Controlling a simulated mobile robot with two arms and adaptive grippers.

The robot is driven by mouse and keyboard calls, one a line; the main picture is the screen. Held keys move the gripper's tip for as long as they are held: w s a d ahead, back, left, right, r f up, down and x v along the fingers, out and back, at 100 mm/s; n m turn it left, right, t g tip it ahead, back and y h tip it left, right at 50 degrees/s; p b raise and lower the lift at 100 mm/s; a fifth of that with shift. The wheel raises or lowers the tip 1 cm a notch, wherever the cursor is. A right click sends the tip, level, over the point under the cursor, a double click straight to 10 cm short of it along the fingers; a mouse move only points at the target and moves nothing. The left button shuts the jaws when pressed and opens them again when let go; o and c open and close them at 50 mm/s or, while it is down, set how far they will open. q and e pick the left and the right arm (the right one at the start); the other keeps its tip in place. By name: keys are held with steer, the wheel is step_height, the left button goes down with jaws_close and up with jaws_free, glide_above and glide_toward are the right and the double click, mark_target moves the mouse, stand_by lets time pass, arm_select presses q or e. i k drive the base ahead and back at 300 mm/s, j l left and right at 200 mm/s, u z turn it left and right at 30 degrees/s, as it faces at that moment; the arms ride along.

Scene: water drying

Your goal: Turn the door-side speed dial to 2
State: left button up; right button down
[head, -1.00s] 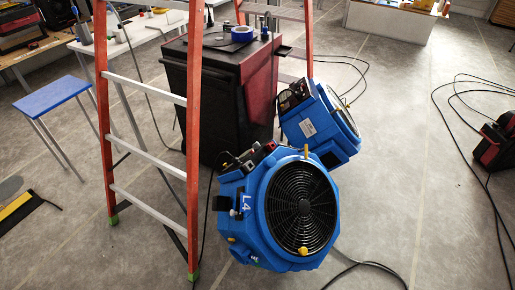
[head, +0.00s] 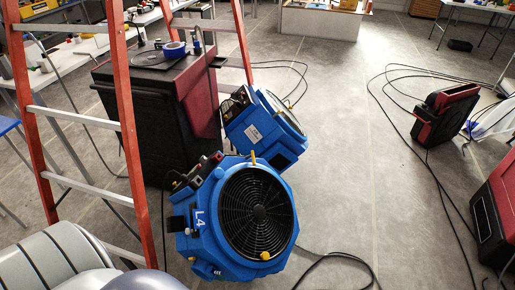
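Two blue air movers with black round grilles stand on the floor. The nearer air mover (head: 190,240) has an "L4" label and a dark control panel (head: 196,172) on its top left edge. The farther air mover (head: 262,128) stands behind it, beside the dark cabinet, with its own dark panel (head: 236,104) at the upper left. The dials on both panels are too small to read, and I cannot tell which air mover is door-side. Part of my own arm shows at the bottom left, but neither gripper is in view.
An orange ladder (head: 135,150) stands left of the air movers. A dark cabinet (head: 140,125) carries blue tape (head: 174,49). Black cables (head: 440,190) lie on the floor at right, near red-and-black machines (head: 445,115). The floor right of the air movers is mostly clear.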

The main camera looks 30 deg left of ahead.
mark_target(203, 159)
steer(key=z, duration=0.45)
steer(key=j+z, duration=0.1)
steer(key=z, duration=0.35)
steer(key=k+z, duration=0.1)
steer(key=z, duration=0.3)
steer(key=j+z, duration=0.1)
steer(key=z, duration=0.35)
steer(key=k+j, duration=0.3)
steer(key=k, duration=0.2)
steer(key=k+j+z, duration=0.1)
steer(key=k+j, duration=0.15)
steer(key=k, duration=0.2)
steer(key=k+j, duration=0.25)
steer(key=k, duration=0.25)
